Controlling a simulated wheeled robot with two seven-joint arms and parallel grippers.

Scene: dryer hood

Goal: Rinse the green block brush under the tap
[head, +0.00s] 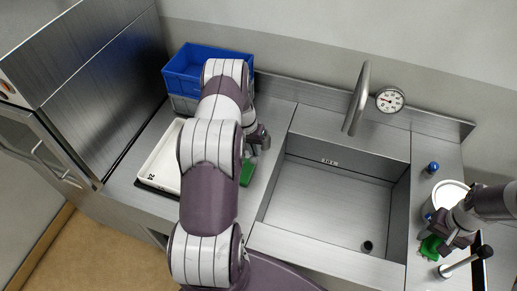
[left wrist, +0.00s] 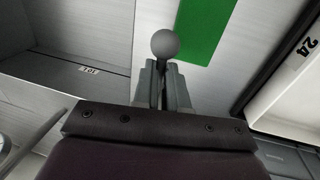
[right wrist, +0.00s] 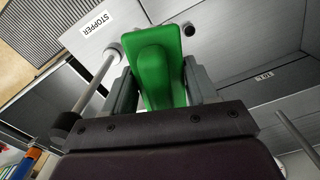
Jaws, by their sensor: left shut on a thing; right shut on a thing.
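The green block brush (head: 431,248) is in my right gripper (head: 445,236), over the counter to the right of the sink. The right wrist view shows the brush (right wrist: 158,68) between the fingers of the right gripper (right wrist: 160,88). My left gripper (head: 259,140) is over the counter left of the sink. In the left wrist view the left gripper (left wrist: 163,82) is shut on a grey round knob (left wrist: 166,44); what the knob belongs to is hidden. The tap (head: 357,98) is a bent metal spout behind the sink (head: 325,205), with nothing under it.
A flat green pad (head: 246,173) lies on the left counter, partly hidden by my arm. A white tray (head: 160,160) and blue crate (head: 185,68) are further left. At right stand a white pot (head: 452,190), a blue-topped item (head: 433,168) and a black-knobbed stopper lever (head: 467,262). A dial (head: 390,99) is behind.

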